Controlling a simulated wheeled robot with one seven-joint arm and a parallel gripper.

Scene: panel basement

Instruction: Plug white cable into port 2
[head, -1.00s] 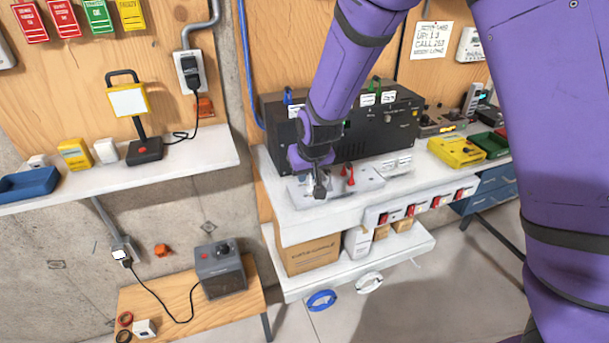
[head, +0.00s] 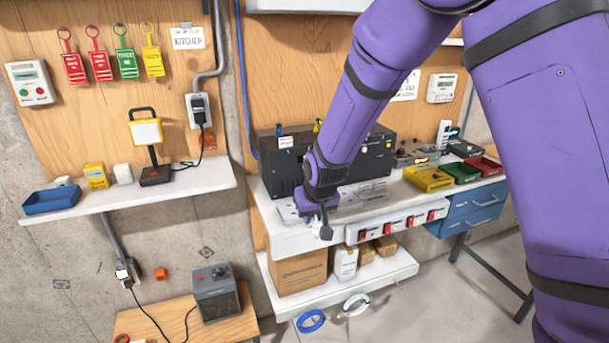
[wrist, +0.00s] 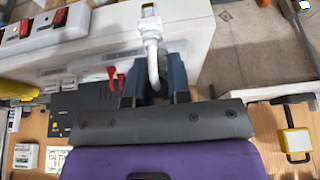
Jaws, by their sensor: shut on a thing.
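My gripper (head: 325,227) hangs at the front edge of the white workbench (head: 290,240) in the head view. In the wrist view my gripper (wrist: 155,92) is shut on a bent white cable (wrist: 153,65), which runs between the dark fingers to a white connector (wrist: 150,28). The connector overlaps the bench's white front face in that view; I cannot tell whether it touches it. The cable is hidden behind the gripper in the head view. A black box (head: 375,160) stands at the back of the bench, partly hidden by my arm. No port number is readable.
A white strip with red switches (head: 398,224) runs along the bench front. Yellow (head: 428,179) and green trays stand to the right. Red items (wrist: 117,82) show beside my fingers.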

